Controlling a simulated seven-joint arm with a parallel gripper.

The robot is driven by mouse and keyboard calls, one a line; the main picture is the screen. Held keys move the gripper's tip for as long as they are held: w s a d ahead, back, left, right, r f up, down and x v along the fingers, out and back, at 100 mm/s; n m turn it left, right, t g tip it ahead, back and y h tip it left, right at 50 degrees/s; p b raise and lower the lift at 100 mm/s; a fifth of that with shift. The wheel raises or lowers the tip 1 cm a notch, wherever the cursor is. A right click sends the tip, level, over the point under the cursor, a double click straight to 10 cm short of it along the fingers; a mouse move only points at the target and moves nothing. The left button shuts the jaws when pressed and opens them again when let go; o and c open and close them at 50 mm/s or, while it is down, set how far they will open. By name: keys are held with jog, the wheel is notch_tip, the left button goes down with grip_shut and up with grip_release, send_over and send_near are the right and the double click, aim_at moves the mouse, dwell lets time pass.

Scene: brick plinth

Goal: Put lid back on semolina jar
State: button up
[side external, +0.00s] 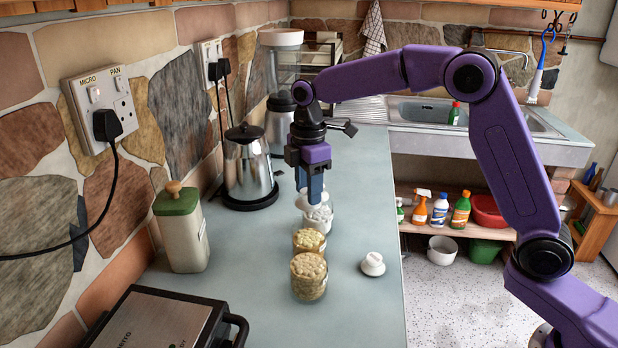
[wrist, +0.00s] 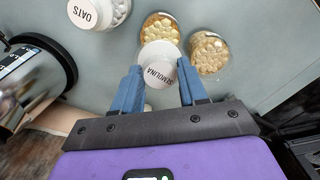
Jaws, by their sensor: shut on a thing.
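My gripper (wrist: 158,80) is shut on a round white lid (wrist: 158,62) lettered SEMOLINA, seen between the blue fingers in the wrist view. In the side view my gripper (side external: 311,198) points down above the row of jars, the lid small and white at its tips. Two open glass jars with pale yellow contents stand on the counter, a nearer one (side external: 308,277) and a middle one (side external: 309,241). Both show in the wrist view (wrist: 208,54) (wrist: 160,26), one partly behind the held lid. I see no label telling which jar is semolina.
A jar of white contents (side external: 319,218) stands just under the gripper; the wrist view shows an OATS lid (wrist: 90,12). Another white lid (side external: 373,264) lies on the counter.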

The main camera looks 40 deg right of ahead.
jog(key=shift+f, duration=1.8)
jog(key=shift+f, duration=0.15)
dwell(0.9)
jog(key=o, duration=1.6)
jog(key=shift+r, duration=3.5)
